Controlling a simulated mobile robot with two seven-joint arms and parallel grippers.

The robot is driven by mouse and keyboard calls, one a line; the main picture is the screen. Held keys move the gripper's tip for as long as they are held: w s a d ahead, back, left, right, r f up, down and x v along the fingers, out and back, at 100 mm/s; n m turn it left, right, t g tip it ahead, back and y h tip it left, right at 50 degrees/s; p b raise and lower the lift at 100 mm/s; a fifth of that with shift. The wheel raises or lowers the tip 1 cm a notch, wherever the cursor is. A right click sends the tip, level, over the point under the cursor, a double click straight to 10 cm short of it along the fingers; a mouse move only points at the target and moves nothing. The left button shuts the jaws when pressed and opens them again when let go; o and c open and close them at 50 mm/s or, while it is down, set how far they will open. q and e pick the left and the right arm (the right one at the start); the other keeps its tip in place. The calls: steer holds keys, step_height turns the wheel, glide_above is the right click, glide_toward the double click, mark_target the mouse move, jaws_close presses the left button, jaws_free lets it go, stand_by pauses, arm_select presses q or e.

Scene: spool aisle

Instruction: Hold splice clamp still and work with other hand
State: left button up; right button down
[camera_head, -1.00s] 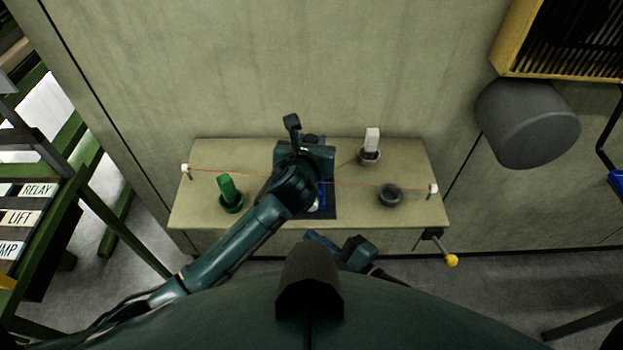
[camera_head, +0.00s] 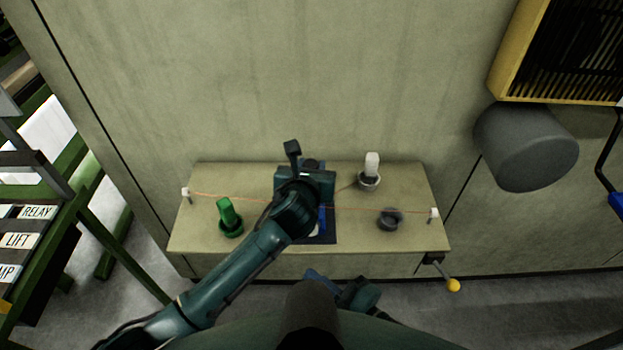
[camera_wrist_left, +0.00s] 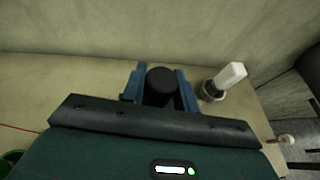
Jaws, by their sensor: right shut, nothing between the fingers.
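My left gripper (camera_head: 308,205) reaches over the middle of the bench. In the left wrist view its blue fingers (camera_wrist_left: 160,88) stand on both sides of a dark round-topped part and appear to touch it. This part looks like the splice clamp (camera_wrist_left: 160,78); its lower portion is hidden, and in the head view my arm covers it. A thin orange line (camera_head: 365,210) runs across the bench between two white posts. My right gripper (camera_head: 316,277) is shut and empty, low in front of the bench's front edge.
On the bench (camera_head: 260,182) stand a green object in a green cup (camera_head: 229,220), a white block in a grey cup (camera_head: 369,182) and a dark, empty-looking cup (camera_head: 390,219). A yellow-knobbed lever (camera_head: 453,285) sticks out front right. A labelled rack (camera_head: 30,240) is at left.

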arm_select(q)
steer(key=o, duration=0.5)
steer(key=shift+o, duration=0.2)
